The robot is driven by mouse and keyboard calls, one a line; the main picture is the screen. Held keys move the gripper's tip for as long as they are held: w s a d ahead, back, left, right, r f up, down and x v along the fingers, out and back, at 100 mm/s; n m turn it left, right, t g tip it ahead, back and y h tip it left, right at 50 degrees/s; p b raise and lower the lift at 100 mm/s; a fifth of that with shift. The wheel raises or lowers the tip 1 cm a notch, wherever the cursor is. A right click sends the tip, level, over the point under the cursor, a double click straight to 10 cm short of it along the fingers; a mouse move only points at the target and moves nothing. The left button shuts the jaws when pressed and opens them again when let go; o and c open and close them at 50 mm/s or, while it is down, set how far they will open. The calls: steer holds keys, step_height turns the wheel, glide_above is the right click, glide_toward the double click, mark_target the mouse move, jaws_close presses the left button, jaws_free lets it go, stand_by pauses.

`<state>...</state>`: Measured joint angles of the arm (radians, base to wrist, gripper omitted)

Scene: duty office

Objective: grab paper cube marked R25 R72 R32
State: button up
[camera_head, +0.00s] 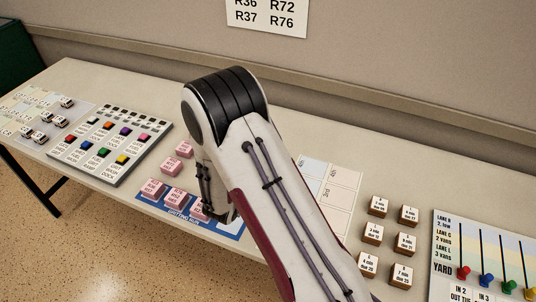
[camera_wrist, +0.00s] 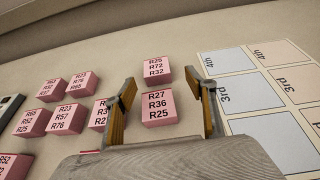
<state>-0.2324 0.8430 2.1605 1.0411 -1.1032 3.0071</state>
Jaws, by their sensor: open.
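The pink paper cube marked R25 R72 R32 (camera_wrist: 156,70) stands on the table in the wrist view, just beyond my fingertips and centred between them. My gripper (camera_wrist: 164,84) is open and points at it. Another pink cube, marked R27 R36 R25 (camera_wrist: 158,108), sits nearer, between my two fingers, with no clear contact on either side. In the head view my arm hides the R25 R72 R32 cube.
Several other pink cubes stand to the left, one (camera_wrist: 52,88) among them, and one is partly behind my left finger. A card grid (camera_wrist: 262,90) lies to the right. In the head view, wooden blocks (camera_head: 377,206) and a button panel (camera_head: 118,135) flank my arm.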

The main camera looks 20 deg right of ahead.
stand_by(0.3)
steer(key=shift+x, duration=1.3)
steer(key=shift+w+f, duration=0.1)
steer(key=shift+a+x, duration=0.25)
steer(key=shift+x, duration=2.25)
steer(key=shift+w+f, duration=0.1)
steer(key=shift+w, duration=0.1)
steer(key=c, duration=1.2)
